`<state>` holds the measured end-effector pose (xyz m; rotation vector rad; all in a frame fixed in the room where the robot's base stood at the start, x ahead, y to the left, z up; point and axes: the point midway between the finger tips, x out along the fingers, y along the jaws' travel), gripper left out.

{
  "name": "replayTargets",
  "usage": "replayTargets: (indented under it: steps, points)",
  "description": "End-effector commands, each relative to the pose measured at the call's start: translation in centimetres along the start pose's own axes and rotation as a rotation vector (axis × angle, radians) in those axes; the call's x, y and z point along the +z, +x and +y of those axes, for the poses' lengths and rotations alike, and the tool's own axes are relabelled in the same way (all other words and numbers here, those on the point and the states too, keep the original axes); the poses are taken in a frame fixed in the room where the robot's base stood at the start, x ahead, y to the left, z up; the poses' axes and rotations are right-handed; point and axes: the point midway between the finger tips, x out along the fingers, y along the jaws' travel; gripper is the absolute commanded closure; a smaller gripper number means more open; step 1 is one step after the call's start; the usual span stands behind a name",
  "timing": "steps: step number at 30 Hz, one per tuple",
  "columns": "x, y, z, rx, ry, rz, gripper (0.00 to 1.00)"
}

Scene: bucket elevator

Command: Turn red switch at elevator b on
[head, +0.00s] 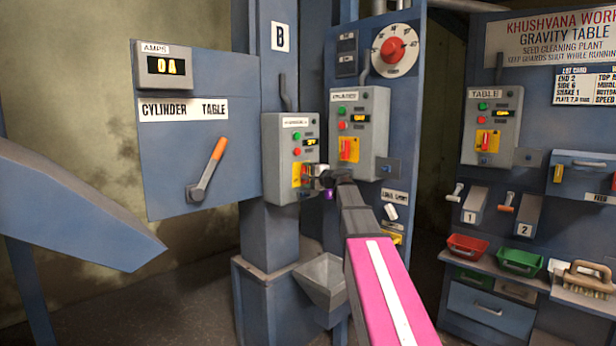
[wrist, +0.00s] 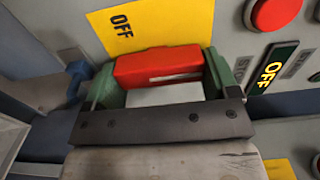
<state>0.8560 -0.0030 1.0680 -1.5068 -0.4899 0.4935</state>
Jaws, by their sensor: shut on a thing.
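The red switch (wrist: 158,65) sits on a yellow plate (wrist: 165,25) marked OFF, on a grey control box (head: 284,140) on the column under the B sign (head: 280,38). My gripper (wrist: 160,78) has its green fingers on both sides of the red switch and is shut on it. In the head view my gripper (head: 309,173) reaches the lower part of that box and largely hides the switch. The small display (wrist: 271,68) beside it reads OFF in the wrist view.
Another grey box (head: 365,125) with a yellow-plated switch stands close to the right. A blue panel (head: 180,120) with an orange-handled lever (head: 208,170) is to the left. A grey hopper (head: 322,280) is below my gripper.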

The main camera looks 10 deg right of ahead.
Motion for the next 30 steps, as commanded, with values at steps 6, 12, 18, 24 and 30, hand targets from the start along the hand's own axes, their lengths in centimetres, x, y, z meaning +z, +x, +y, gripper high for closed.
replayTargets:
  steps: [6,12,18,24,30]
  points:
    - [0.0,0.0,0.1,0.001,0.01,0.0,0.43]
    - [0.0,0.0,0.1,0.001,0.011,0.0,0.43]
    - [0.0,0.0,0.1,0.0,0.009,0.0,0.0]
    - [0.1,-0.6,0.1,0.0,0.008,0.0,0.0]
    - [0.1,-3.7,0.1,0.0,0.008,0.003,0.0]
